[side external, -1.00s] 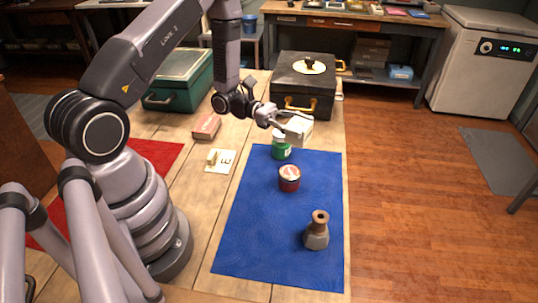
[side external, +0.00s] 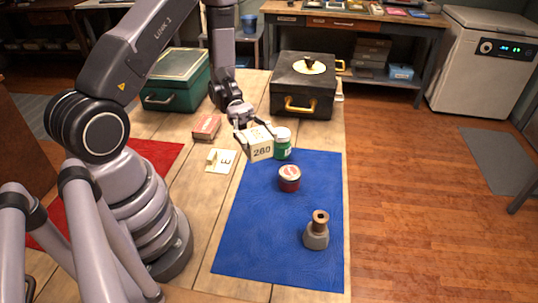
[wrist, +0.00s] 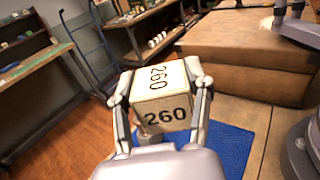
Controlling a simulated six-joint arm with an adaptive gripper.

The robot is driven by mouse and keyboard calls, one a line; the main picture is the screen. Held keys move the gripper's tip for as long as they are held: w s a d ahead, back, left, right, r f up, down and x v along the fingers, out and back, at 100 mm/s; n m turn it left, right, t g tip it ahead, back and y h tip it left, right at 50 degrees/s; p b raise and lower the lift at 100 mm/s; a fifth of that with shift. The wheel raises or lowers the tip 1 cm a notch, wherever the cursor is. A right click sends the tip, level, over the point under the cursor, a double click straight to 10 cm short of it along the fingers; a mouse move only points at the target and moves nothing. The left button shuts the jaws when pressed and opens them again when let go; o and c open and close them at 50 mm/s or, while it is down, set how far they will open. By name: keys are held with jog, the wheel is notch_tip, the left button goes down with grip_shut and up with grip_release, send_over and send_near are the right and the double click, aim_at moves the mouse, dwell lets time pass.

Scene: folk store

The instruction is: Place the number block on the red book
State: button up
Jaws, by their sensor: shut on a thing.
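The number block (side external: 260,147) is a cream cube with dark digits on its faces. In the wrist view the block (wrist: 162,96) reads 260 on two faces. My gripper (side external: 256,140) is shut on it, one finger on each side, also in the wrist view (wrist: 160,105). It holds the block above the table, near the far left edge of the blue mat. The red book (side external: 206,127) lies on the wooden table, left of and a little beyond the block, with its top clear. I cannot make out the book in the wrist view.
A green-and-white jar (side external: 283,148) stands just right of the block. A red tin (side external: 289,179) and a grey-brown bottle (side external: 316,236) stand on the blue mat (side external: 260,235). A white card (side external: 219,161) lies before the book. Green (side external: 178,84) and black (side external: 303,91) cases stand behind.

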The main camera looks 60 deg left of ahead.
jog(key=s+a+r+m+g+y, duration=0.1)
jog(key=s+a+m+g+y, duration=0.2)
jog(key=s+m+g+y, duration=0.25)
jog(key=s+a+r+m+g+y, duration=0.1)
jog(key=s+a+m+g+y, duration=0.2)
jog(key=s+m+g, duration=0.35)
jog(key=s+a+r+m+g+y, duration=0.1)
jog(key=s+a+m+y, duration=0.25)
jog(key=a+y, duration=0.4)
jog(key=s+a+m+g+y, duration=0.1)
jog(key=s+a+m+y, duration=0.2)
jog(key=a+m+y, duration=0.4)
jog(key=m+t+y, duration=1.2)
jog(key=t+y, duration=0.1)
jog(key=t, duration=0.4)
send_over(207, 123)
jog(key=f, duration=1.6)
jog(key=shift+s+d+f, duration=0.3)
jog(key=shift+s+d, duration=0.05)
jog(key=shift+s, duration=0.05)
jog(key=shift+w+a+f, duration=0.1)
jog(key=shift+f, duration=0.1)
jog(key=shift+w+a+f, duration=0.1)
jog(key=shift+f, duration=0.85)
jog(key=shift+w+a+f, duration=0.1)
jog(key=shift+f, duration=0.8)
jog(key=shift+f, duration=0.1)
